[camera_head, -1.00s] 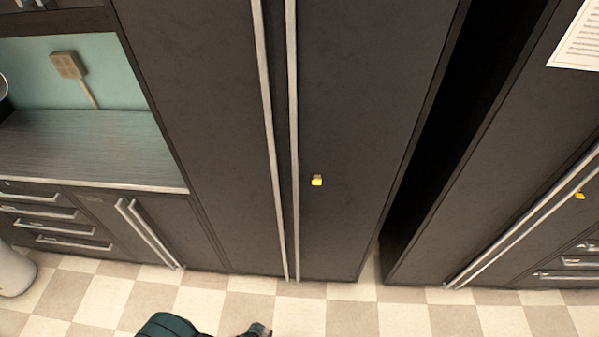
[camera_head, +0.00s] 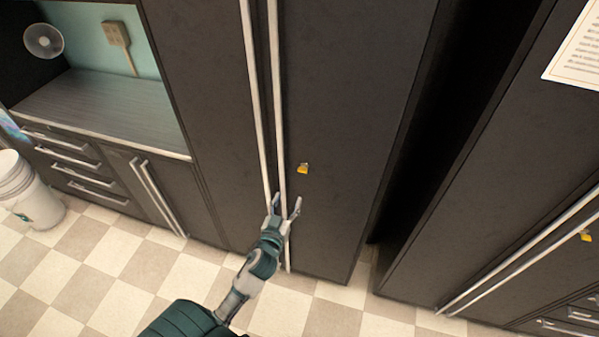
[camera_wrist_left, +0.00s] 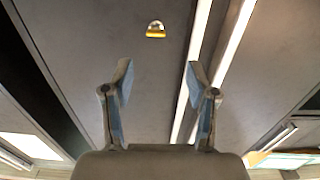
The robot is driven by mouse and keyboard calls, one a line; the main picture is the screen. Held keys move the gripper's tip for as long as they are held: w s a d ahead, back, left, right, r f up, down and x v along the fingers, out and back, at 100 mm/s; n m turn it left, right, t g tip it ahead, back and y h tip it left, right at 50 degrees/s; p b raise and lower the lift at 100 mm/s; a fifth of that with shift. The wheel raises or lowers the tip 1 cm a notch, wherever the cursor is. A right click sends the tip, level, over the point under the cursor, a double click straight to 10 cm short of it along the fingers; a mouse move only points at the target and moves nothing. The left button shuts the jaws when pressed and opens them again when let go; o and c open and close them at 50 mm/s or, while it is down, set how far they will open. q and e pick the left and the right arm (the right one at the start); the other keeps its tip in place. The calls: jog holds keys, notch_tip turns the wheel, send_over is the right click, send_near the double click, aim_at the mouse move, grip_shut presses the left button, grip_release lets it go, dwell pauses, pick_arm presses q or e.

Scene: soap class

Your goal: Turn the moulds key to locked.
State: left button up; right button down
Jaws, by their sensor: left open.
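A small yellow key (camera_head: 303,168) sits on the right door of the tall dark cabinet (camera_head: 335,110), just right of the long vertical handles. It also shows in the left wrist view (camera_wrist_left: 156,30), near the top and beyond the fingers. My left gripper (camera_head: 286,204) is open and empty, below and slightly left of the key in the head view, apart from it. Its two fingers (camera_wrist_left: 160,88) are spread in the left wrist view. Whether this key is the moulds key, and its exact turn angle, I cannot tell. My right gripper is not in view.
Two long metal handles (camera_head: 264,110) run close beside the key. Another yellow key (camera_head: 586,236) is on the cabinet at right. A white bucket (camera_head: 28,190) stands at left. The checkered floor (camera_head: 105,260) in front is clear.

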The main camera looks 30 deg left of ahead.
aim_at(300, 171)
pick_arm(q)
jog(key=p+x, duration=0.1)
jog(key=x, duration=1.1)
jog(key=shift+w, duration=0.4)
jog(key=shift+d, duration=0.15)
jog(key=shift+c, duration=0.7)
jog(key=shift+d+r, duration=0.1)
jog(key=c, duration=0.4)
jog(key=shift+d, duration=0.1)
grip_shut()
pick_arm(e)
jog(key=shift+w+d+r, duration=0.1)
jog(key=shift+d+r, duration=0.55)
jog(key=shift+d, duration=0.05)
